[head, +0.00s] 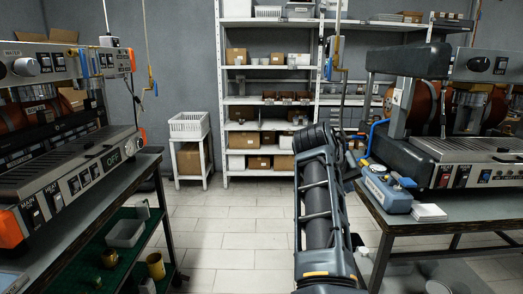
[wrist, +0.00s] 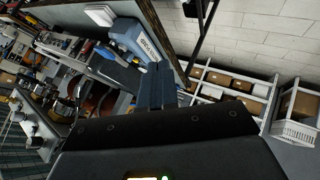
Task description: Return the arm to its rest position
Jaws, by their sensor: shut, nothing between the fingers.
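My arm (head: 318,205) rises from the bottom of the head view, right of the middle, with a dark joint at its upper end. It stands over the tiled floor, left of the right-hand bench. I cannot make out the fingers clearly in the head view. In the wrist view my gripper (wrist: 156,68) shows two dark fingers side by side, shut with nothing between them. The wrist picture is tilted, and the fingers appear over the background of bench and shelves.
A boiler machine (head: 65,165) stands on the left bench, another (head: 470,150) on the right bench (head: 450,222). A blue device (head: 385,190) sits at the right bench's near edge. Shelves (head: 225,90) and a white basket (head: 188,124) stand behind. The tiled floor (head: 230,230) between is clear.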

